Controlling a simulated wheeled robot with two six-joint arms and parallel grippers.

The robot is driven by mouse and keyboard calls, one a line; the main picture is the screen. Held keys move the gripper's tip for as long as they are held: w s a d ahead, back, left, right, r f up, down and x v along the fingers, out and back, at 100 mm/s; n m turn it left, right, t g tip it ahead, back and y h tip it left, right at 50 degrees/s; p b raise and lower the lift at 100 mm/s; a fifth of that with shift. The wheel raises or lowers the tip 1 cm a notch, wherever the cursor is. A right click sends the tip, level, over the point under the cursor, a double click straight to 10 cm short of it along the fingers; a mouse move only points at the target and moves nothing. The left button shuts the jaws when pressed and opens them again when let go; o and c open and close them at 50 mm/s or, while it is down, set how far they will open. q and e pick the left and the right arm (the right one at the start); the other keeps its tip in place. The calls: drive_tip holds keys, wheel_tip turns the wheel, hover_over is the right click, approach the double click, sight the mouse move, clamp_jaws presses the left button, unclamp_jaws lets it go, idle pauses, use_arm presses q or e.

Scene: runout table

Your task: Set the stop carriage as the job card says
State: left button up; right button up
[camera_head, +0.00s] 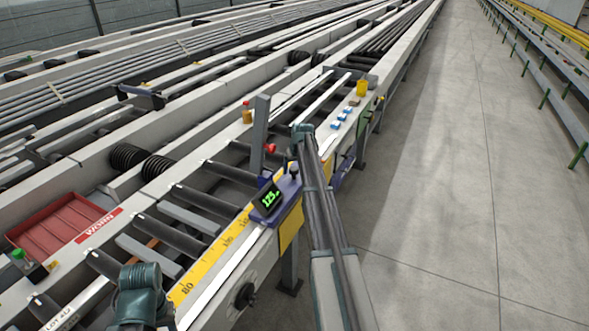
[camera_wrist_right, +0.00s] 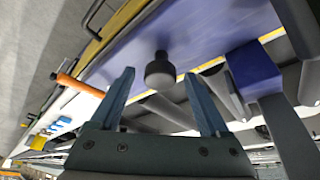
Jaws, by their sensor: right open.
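The stop carriage (camera_head: 285,205) is a blue block on the runout table's front rail, beside a yellow scale (camera_head: 215,258). Its tilted display (camera_head: 267,199) shows green digits, seemingly 125; the last part is too small to read. A dark knob (camera_head: 294,168) stands on the carriage. My right gripper (camera_wrist_right: 160,76) is open in the right wrist view. The black knob (camera_wrist_right: 160,68) shows between its fingertips, over the blue carriage plate (camera_wrist_right: 205,35); I cannot tell whether they touch. In the head view my right arm passes just right of the carriage. Only a left arm joint shows, bottom left.
A red tray (camera_head: 65,225) marked WORN lies at left, near a green button (camera_head: 18,254). A grey upright plate (camera_head: 261,125) and a red knob (camera_head: 269,148) rise beyond the carriage. Small blue blocks (camera_head: 341,117) and a yellow cup (camera_head: 361,88) stand on the rail. Floor at right is clear.

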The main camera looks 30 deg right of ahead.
drive_tip(key=shift+r, duration=0.1)
use_arm(q)
wheel_tip(320, 180, up, 13)
drive_tip(key=p, duration=1.2)
drive_tip(key=shift+p, duration=0.4)
use_arm(e)
drive_tip(key=v, duration=1.3)
drive_tip(key=shift+s+r, duration=0.15)
drive_tip(key=shift+r, duration=0.2)
use_arm(q)
drive_tip(key=shift+f, duration=0.15)
